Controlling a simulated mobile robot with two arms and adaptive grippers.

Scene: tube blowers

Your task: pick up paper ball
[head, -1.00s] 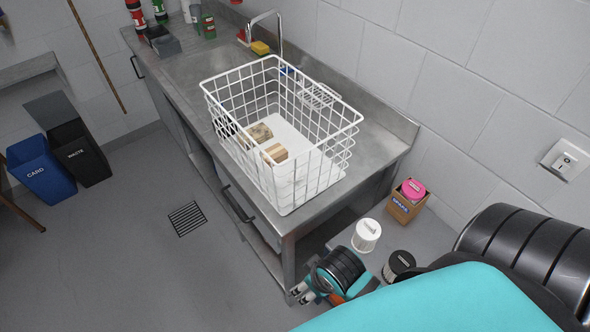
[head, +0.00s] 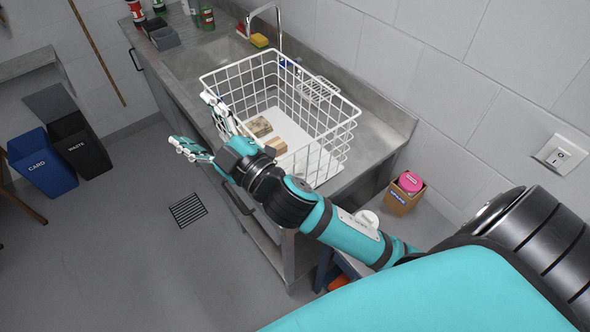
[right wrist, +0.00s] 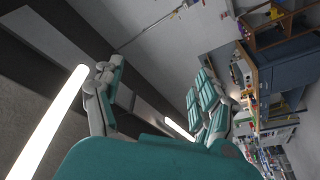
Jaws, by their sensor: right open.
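I cannot make out a paper ball in either view. My right gripper (head: 192,120) is open, its fingers spread wide at the left side of the white wire basket (head: 240,65) on the metal counter. One finger is close to the basket's left rim; I cannot tell whether it touches. The other finger is out over the floor side. Nothing shows between the fingers. In the right wrist view the open gripper (right wrist: 160,72) has only ceiling, a light strip and distant shelving beyond it. My left gripper is not in view.
Two small brown blocks, one patterned (head: 260,127) and one plain (head: 275,146), lie in the basket. A sink tap (head: 268,12) stands behind. A blue card bin (head: 42,165) and a black waste bin (head: 80,145) stand at the left. The floor around the drain (head: 188,210) is clear.

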